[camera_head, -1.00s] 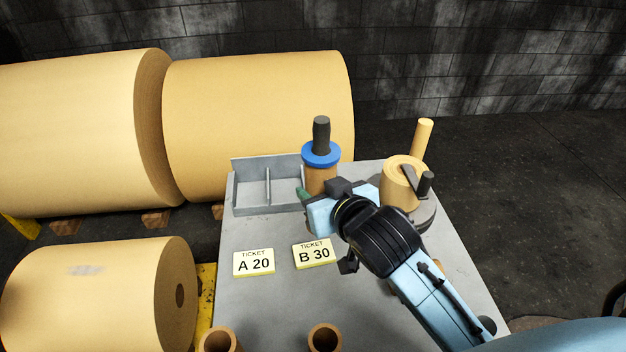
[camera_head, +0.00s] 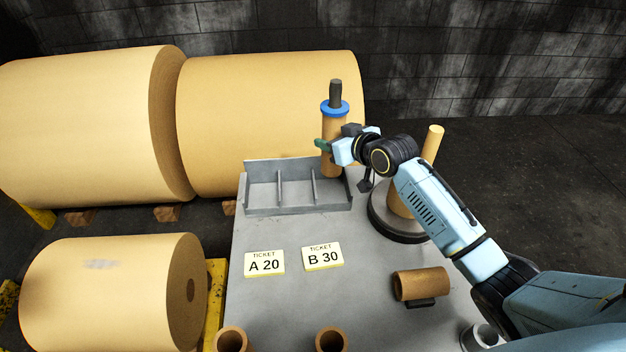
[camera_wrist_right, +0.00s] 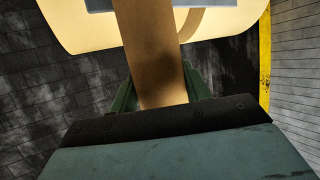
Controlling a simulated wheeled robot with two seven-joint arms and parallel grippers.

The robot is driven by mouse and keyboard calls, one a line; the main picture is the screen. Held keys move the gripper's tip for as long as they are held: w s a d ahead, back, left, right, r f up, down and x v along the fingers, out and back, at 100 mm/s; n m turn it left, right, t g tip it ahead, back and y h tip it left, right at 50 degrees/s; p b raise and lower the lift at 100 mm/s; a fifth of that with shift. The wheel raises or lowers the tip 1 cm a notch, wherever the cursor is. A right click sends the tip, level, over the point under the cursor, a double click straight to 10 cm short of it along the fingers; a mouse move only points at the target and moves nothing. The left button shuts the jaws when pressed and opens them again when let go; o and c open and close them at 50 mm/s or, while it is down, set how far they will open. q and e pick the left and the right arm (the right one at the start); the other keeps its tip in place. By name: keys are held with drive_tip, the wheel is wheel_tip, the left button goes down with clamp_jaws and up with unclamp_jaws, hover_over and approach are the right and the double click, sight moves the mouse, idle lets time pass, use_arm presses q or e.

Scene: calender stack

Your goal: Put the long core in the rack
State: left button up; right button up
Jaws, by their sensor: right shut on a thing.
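The long core (camera_head: 329,150) is a brown tube with a blue collar and a dark grey plug at its top. My right gripper (camera_head: 324,145) is shut on its middle and holds it upright. In the right wrist view the core (camera_wrist_right: 148,60) runs between the green fingers (camera_wrist_right: 158,92). The rack (camera_head: 298,208) is a low grey tray with dividers. The core's lower end is at the rack's right compartment; I cannot tell whether it is inside or above it. My left gripper is out of view.
Tickets A 20 (camera_head: 264,263) and B 30 (camera_head: 323,256) lie before the rack. A short brown core (camera_head: 421,284) lies on its side at the right. Two open tubes (camera_head: 232,341) (camera_head: 331,340) stand at the front edge. A round dark base (camera_head: 383,220) stands behind my arm.

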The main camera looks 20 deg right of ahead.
sight(338, 168)
wheel_tip(338, 168, down, 8)
drive_tip(key=shift+b, duration=0.55)
drive_tip(key=o, duration=0.6)
drive_tip(key=shift+f, duration=0.25)
drive_tip(key=shift+c, duration=0.2)
drive_tip(key=o, duration=0.5)
drive_tip(key=shift+r, duration=0.1)
drive_tip(key=shift+c, duration=0.2)
drive_tip(key=shift+r, duration=0.15)
drive_tip(key=p+v, duration=0.2)
drive_tip(key=v, duration=1)
